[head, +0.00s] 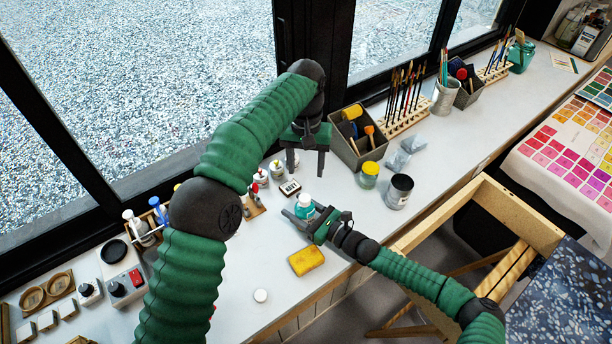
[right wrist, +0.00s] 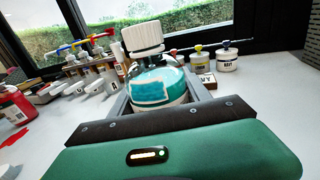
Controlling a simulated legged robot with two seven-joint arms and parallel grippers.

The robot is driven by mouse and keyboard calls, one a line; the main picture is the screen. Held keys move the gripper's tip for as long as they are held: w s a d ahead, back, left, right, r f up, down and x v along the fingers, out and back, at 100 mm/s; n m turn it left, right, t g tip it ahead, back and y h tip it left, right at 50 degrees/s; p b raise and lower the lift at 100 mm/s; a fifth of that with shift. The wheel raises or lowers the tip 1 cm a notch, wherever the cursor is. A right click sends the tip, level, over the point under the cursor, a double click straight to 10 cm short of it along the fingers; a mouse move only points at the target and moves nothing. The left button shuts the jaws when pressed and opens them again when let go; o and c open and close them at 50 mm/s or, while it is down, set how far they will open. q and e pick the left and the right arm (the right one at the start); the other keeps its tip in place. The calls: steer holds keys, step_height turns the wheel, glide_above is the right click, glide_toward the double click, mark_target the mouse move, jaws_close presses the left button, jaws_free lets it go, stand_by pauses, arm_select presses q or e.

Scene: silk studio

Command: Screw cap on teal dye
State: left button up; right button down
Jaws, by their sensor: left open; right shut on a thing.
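The teal dye bottle (head: 304,207) stands on the white worktop near its front edge. In the right wrist view the bottle (right wrist: 158,86) has a teal body, and a white ribbed cap (right wrist: 143,36) sits on its top. Whether the cap is screwed tight cannot be told. My right gripper (head: 306,214) is shut on the bottle's body, one finger on each side. My left gripper (head: 306,163) is open and empty, pointing down, above and slightly behind the bottle and apart from it.
A yellow sponge (head: 306,260) and a small white disc (head: 260,295) lie in front. A small label block (head: 290,188) and white jars stand close behind. A yellow-lidded jar (head: 370,175), a dark open tin (head: 399,191) and a grey tool bin (head: 350,150) stand to the right.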

steer(key=shift+c, duration=2.1)
jaws_free()
steer(key=b+v, duration=0.2)
steer(key=v, duration=1.4)
steer(key=shift+s+d, duration=0.25)
steer(key=shift+d, duration=0.05)
steer(key=shift+f, duration=0.1)
